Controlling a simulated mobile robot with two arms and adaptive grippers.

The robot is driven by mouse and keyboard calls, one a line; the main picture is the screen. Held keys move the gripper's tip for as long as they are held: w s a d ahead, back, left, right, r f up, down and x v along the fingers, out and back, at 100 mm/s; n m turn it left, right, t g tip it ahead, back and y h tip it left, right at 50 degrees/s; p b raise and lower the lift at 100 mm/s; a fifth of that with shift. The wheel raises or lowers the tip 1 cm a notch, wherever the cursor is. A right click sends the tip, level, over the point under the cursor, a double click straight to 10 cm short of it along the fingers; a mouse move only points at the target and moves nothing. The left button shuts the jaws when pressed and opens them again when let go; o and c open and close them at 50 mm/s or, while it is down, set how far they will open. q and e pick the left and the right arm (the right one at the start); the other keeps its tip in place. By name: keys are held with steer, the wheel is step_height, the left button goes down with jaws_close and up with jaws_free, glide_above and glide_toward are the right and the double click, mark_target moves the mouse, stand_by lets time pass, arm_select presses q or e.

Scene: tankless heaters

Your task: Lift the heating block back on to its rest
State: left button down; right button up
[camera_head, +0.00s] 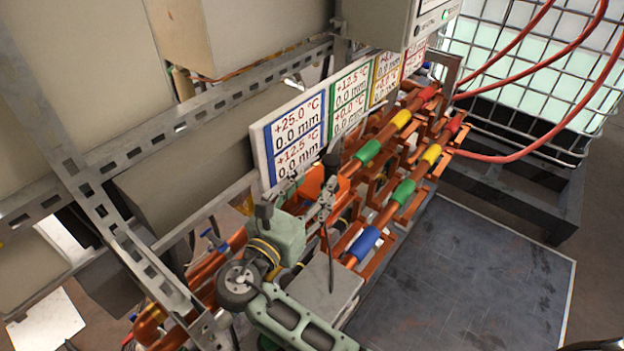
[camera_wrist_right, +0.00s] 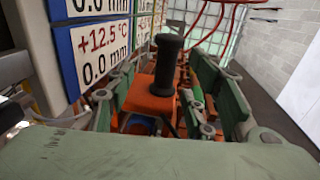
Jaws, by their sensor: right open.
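The heating block (camera_head: 314,180) is orange with an upright black handle (camera_head: 333,158). It sits among the copper-coloured pipes beside the sign board. The right wrist view shows the orange block (camera_wrist_right: 150,103) and its black handle (camera_wrist_right: 166,66) ahead of my palm. My right gripper (camera_head: 308,194) is open, with its fingers on either side of the handle in the right wrist view (camera_wrist_right: 165,85). I see no clear grip on the handle. The block's underside is hidden, and I cannot make out which part is its rest. My left gripper is not in view.
Copper-coloured pipes (camera_head: 385,215) with blue, green, yellow and red bands run to the back right. A temperature sign board (camera_head: 262,160) and a slotted metal frame (camera_head: 130,150) stand close on the left. Red hoses (camera_head: 520,150) hang by a caged tank. A dark floor plate (camera_head: 470,270) is clear.

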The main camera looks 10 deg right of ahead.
mark_target(328, 174)
steer(key=d, duration=0.1)
steer(key=w+d+p, duration=0.1)
steer(key=d+r, duration=0.1)
steer(key=shift+w+d+p, duration=0.2)
steer(key=shift+w+p, duration=0.2)
steer(key=p+x, duration=0.1)
steer(key=x, duration=0.1)
steer(key=shift+w+d+f, duration=0.1)
steer(key=shift+w+f, duration=0.05)
steer(key=shift+w, duration=0.15)
steer(key=shift+w+d+f, duration=0.15)
steer(key=shift+w+d, duration=0.1)
steer(key=shift+d, duration=0.05)
steer(key=shift+a, duration=0.1)
steer(key=shift+c, duration=1.4)
steer(key=shift+s, duration=0.1)
steer(key=c, duration=0.8)
jaws_close()
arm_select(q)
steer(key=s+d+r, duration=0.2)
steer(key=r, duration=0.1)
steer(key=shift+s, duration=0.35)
